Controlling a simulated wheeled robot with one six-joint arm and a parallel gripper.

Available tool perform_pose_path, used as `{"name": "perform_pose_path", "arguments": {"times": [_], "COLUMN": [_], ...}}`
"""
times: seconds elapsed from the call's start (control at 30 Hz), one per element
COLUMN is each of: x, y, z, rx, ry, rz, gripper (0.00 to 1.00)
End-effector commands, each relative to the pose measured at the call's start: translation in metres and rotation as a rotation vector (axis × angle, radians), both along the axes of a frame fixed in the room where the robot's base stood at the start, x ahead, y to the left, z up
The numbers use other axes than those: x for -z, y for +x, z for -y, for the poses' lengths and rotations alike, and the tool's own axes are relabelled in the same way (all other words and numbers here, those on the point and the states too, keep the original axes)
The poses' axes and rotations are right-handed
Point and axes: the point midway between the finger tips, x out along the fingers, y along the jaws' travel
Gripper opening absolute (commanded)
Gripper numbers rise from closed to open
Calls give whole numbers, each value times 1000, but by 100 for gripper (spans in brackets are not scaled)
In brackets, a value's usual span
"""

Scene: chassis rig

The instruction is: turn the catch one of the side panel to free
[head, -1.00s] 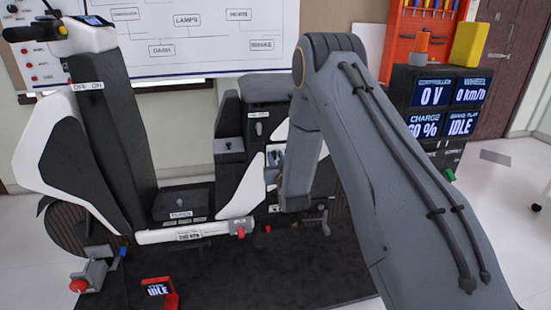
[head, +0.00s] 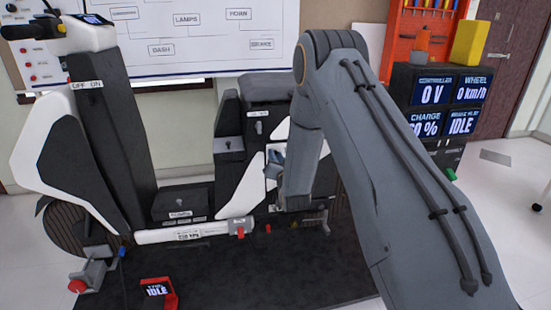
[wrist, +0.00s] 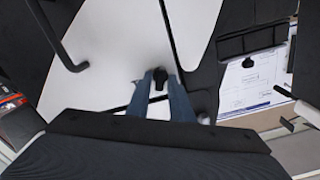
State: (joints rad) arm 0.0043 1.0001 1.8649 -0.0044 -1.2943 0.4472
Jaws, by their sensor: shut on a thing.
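The white side panel (wrist: 112,45) fills the upper middle of the wrist view. A small black catch (wrist: 159,77) stands on it near its lower end. My gripper (wrist: 162,84) has its two blue fingers on either side of this catch and is shut on it. In the head view my gripper (head: 274,160) shows only in part beside the scooter's rear body. My arm hides the catch and most of the panel there.
The scooter (head: 115,125) stands on a dark mat (head: 235,275). A red-framed display (head: 158,292) rests on the mat. Instrument screens (head: 450,105) stand at the right. The mat's front is mostly clear.

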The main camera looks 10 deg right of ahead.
Motion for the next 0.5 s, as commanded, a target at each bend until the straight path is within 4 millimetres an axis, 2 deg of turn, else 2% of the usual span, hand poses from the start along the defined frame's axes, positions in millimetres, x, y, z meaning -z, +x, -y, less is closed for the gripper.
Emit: {"name": "perform_pose_path", "arguments": {"times": [0.5], "x": [2], "y": [0], "z": [1], "rx": [0], "ry": [489], "rz": [0], "gripper": [0]}}
